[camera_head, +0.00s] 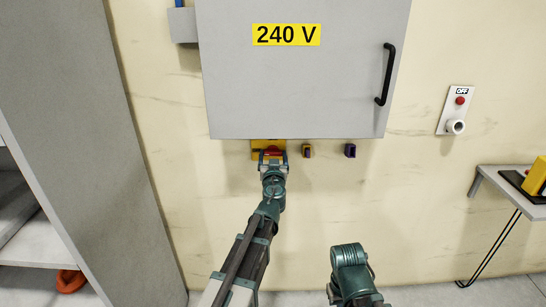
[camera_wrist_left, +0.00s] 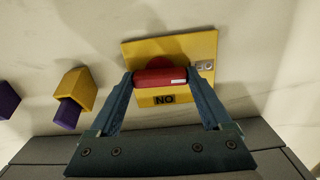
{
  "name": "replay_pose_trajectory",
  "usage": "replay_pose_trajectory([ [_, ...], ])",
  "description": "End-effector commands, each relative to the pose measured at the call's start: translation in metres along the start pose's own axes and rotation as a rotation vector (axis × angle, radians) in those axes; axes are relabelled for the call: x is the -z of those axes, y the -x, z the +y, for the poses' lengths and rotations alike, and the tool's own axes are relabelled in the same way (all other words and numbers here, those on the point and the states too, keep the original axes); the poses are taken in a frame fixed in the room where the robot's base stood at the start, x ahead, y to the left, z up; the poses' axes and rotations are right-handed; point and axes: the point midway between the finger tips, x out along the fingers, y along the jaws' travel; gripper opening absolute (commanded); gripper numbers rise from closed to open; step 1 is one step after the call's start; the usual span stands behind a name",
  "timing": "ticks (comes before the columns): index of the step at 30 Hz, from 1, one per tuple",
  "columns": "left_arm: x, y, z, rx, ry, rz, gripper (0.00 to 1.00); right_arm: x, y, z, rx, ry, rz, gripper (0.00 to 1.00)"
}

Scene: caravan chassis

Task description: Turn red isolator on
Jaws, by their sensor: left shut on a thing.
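The red isolator handle (camera_head: 272,152) is on a yellow plate (camera_head: 256,146) on the wall, just below the grey 240 V cabinet. In the left wrist view the handle (camera_wrist_left: 155,78) is a red bar lying crosswise, with a white mark near its right end. My left gripper (camera_head: 272,158) is shut on this handle, one finger at each end of it. In the left wrist view the gripper (camera_wrist_left: 160,85) has the yellow plate (camera_wrist_left: 195,47) behind it. A label reading "NO", the word ON upside down, shows beside the handle. My right gripper is out of view.
Two small yellow and purple fittings (camera_head: 308,151) (camera_head: 350,150) are on the wall to the right. An OFF switch panel (camera_head: 457,109) is farther right. A grey side table (camera_head: 500,180) stands at the right, and a tall grey cabinet (camera_head: 75,110) at the left.

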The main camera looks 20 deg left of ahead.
Motion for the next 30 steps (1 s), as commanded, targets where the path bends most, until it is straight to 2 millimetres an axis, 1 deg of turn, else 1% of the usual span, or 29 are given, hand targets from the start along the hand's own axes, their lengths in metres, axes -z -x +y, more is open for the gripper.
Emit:
replay_pose_trajectory([
  [8, -0.0001, 0.0004, -0.0001, 0.000, -0.197, 0.000, 0.27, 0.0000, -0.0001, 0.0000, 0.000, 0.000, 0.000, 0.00],
  [30, -0.0002, 0.0006, 0.0001, 0.000, -0.900, 0.000, 0.27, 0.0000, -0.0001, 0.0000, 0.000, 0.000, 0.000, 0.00],
])
